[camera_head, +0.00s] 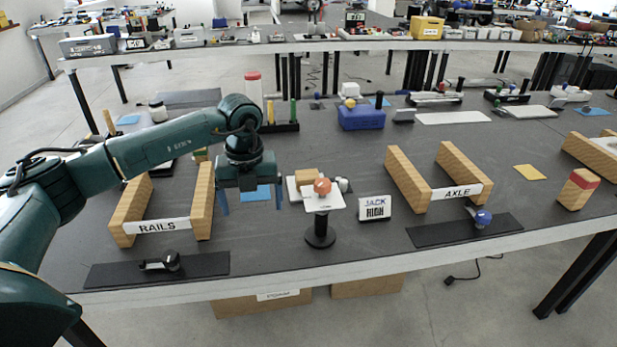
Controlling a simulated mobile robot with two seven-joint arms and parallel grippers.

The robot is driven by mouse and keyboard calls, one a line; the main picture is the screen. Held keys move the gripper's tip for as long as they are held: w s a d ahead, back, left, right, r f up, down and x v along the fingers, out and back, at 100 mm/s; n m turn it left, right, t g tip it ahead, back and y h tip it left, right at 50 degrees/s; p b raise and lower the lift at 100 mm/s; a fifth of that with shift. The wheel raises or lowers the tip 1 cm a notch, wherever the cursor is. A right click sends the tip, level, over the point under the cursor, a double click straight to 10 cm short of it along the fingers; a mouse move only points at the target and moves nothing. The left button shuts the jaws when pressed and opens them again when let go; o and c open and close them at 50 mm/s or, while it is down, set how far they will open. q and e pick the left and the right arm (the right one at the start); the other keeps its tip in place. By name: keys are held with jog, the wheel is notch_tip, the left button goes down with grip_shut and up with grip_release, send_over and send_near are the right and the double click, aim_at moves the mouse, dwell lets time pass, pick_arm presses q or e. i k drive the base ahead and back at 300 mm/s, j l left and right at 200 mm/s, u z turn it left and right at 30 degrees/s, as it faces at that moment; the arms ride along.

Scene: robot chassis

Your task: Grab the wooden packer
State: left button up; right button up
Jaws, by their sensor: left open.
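A small light wooden block (306,178), which may be the wooden packer, lies on the table behind the stand with an orange ball (322,187). The stand's white plate partly hides its surroundings. Another wooden block with a red top (577,190) stands at the far right. I cannot tell for certain which is the packer. My left gripper (251,201) is open and empty, pointing down over the table, left of the small block. A blue card (256,193) shows between its fingers. My right gripper is not in view.
Wooden rails with a RAILS label (164,226) stand left, and a pair labelled AXLE (457,191) right. A JACK HIGH sign (375,208) stands right of the stand. Black mats (120,275) lie at the front edge. A blue box (361,118) is behind.

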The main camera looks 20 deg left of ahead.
aim_at(303, 177)
jog(key=i, duration=0.95)
